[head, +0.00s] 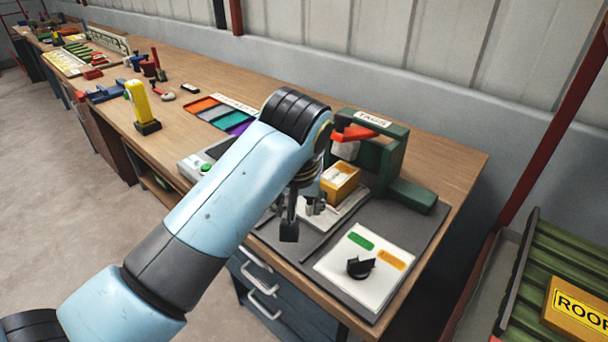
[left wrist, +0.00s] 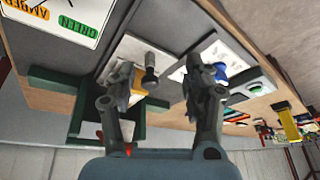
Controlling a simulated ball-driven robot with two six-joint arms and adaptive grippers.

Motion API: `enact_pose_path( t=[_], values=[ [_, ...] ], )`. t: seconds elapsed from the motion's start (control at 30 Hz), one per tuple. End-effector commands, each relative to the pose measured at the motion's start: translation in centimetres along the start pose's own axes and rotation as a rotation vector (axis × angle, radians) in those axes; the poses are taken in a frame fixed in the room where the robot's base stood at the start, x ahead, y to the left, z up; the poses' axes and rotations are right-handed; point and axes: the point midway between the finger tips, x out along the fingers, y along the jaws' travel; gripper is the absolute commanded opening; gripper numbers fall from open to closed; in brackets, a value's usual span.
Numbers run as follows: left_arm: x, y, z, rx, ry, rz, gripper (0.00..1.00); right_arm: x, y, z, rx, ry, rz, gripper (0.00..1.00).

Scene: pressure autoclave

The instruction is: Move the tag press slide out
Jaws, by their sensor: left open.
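The green tag press (head: 378,165), labelled TAGS and with a red handle (head: 354,133), stands on the bench at the right. Its pale slide plate (head: 343,212) carries an orange-yellow block (head: 340,181) and a small metal knob (head: 315,206). My left gripper (head: 290,228) points down beside the knob in the head view, partly hidden by my arm. In the left wrist view, the open fingers (left wrist: 165,75) appear on either side of the knob (left wrist: 150,72), with the slide plate (left wrist: 128,50) beyond. I cannot tell whether they touch it. My right gripper is not in view.
A white panel (head: 345,275) with a black dial and green and amber labels lies on the dark mat in front of the press. Coloured trays (head: 203,106) and a yellow tool (head: 138,100) stand farther left. The bench's right end is mostly clear.

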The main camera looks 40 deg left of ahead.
Motion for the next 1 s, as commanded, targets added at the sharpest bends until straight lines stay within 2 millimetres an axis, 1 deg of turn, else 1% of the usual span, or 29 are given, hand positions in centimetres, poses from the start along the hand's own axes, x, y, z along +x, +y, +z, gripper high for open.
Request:
enact_pose_path(
  t=[0.03, 0.1, 0.2, 0.27, 0.37, 0.7, 0.83, 1.0],
  values=[
    [-1.9, 0.9, -2.0, -0.052, 0.011, 0.0, 0.51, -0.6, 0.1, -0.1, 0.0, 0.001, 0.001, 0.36],
    [-3.6, 1.5, -3.7, -0.118, 0.016, -0.01, 0.51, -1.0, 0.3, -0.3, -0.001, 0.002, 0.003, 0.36],
    [-5.0, 2.1, -5.2, -0.178, 0.02, -0.019, 0.51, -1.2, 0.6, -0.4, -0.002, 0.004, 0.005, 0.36],
    [-5.1, 2.2, -5.5, -0.194, 0.02, -0.022, 0.51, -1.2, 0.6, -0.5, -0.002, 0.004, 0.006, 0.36],
    [-4.0, 2.1, -5.5, -0.196, 0.019, -0.027, 0.51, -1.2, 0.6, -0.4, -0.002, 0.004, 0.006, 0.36],
    [2.6, 1.9, -5.5, -0.193, 0.017, -0.026, 0.51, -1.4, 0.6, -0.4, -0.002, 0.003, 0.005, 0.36],
    [4.4, 1.9, -5.6, -0.194, 0.02, -0.025, 0.51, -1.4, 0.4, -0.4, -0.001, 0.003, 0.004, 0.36],
    [5.4, 1.9, -5.6, -0.195, 0.02, -0.022, 0.51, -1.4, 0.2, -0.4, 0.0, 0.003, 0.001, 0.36]
  ],
)
